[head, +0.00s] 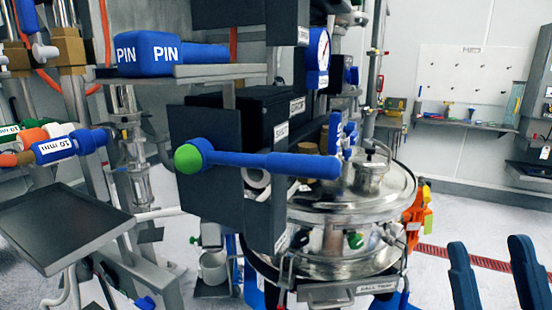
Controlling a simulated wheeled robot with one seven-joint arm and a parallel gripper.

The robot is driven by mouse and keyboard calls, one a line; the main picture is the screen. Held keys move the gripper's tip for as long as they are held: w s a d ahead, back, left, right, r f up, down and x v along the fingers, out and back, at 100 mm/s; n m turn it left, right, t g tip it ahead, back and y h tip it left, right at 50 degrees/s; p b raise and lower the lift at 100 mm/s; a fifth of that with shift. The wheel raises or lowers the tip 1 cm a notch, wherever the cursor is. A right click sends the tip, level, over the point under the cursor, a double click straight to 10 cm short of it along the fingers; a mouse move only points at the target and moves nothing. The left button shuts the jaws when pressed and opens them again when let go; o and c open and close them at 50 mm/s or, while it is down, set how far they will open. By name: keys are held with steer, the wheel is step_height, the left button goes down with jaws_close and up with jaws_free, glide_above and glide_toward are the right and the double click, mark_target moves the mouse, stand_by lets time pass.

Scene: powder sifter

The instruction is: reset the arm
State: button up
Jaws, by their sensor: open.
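My gripper (489,243) shows at the lower right corner of the head view as two dark blue fingers pointing up. The fingers stand well apart, with bare floor visible between them, so it is open and empty. The rest of my arm is out of the frame. The fingers appear to the right of the round steel sifter (352,202) and apart from it in the picture.
A blue lever with a green knob (190,157) juts out in front of a dark panel. A blue PIN block (150,52) lies on a shelf. A dark tray (65,222) is at left. A tool board (466,75) hangs on the back wall. Floor at right is mostly clear.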

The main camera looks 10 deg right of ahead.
steer(key=s+a+f+m+g, duration=0.2)
steer(key=s+f+g, duration=0.4)
steer(key=s+f, duration=0.4)
steer(key=s+a+f+m+g+y, duration=0.1)
steer(key=s+a+f+g, duration=0.1)
steer(key=s+f+g, duration=0.5)
steer(key=s+f, duration=0.3)
steer(key=s, duration=0.3)
steer(key=shift+m+g, duration=0.3)
steer(key=shift+m, duration=0.1)
steer(key=shift+a+f, duration=0.1)
